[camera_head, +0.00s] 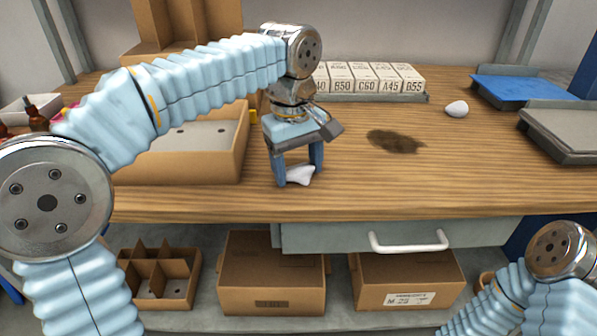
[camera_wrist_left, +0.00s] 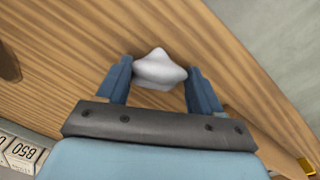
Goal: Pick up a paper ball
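A white crumpled paper ball (camera_head: 300,174) lies on the wooden table near its front edge. My left gripper (camera_head: 298,178) points down over it, with its two blue fingers on either side of the ball. In the left wrist view the paper ball (camera_wrist_left: 159,68) sits between the fingertips of the left gripper (camera_wrist_left: 160,75); the left finger is close to it and a small gap shows at the right finger. The left gripper is open. A second white ball (camera_head: 457,108) lies at the back right of the table. My right gripper is not in view; only part of its arm shows at the lower right.
A cardboard tray (camera_head: 180,168) stands left of the left gripper. Labelled white boxes (camera_head: 370,78) line the back. A blue tray (camera_head: 520,88) and a grey tray (camera_head: 570,130) are at the right. A dark stain (camera_head: 396,141) marks the otherwise clear table middle.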

